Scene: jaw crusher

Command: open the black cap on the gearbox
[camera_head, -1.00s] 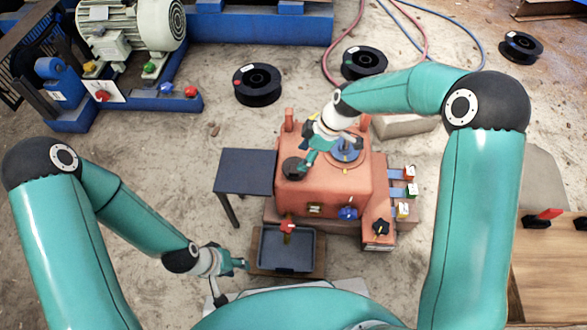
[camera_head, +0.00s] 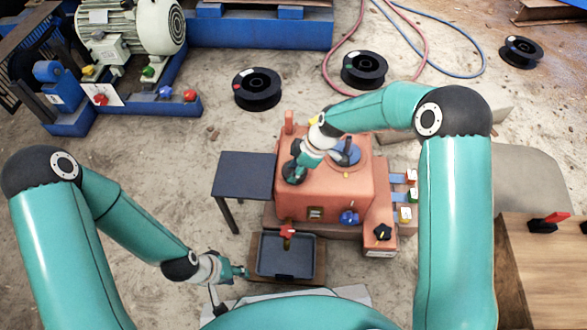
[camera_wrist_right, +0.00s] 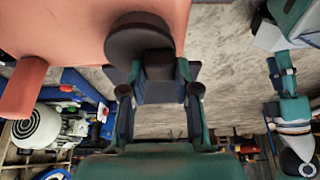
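The gearbox (camera_head: 345,190) is a red-orange box standing in the middle of the head view. Its round black cap (camera_head: 290,176) is at the top left of the box, partly covered by my right gripper (camera_head: 296,166). In the right wrist view the black cap (camera_wrist_right: 132,38) is a dark disc with a block-like lug at its edge. The right gripper's fingers (camera_wrist_right: 158,78) stand apart on either side of the lug; firm contact cannot be made out. My left gripper (camera_head: 243,271) is low beside the tray, too small to tell open or shut.
A dark side table (camera_head: 245,172) stands left of the gearbox. A dark tray (camera_head: 287,275) lies in front, below a red tap (camera_head: 287,231). A blue round part (camera_head: 346,153) is on top of the box. Coloured switches (camera_head: 408,196) line its right side.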

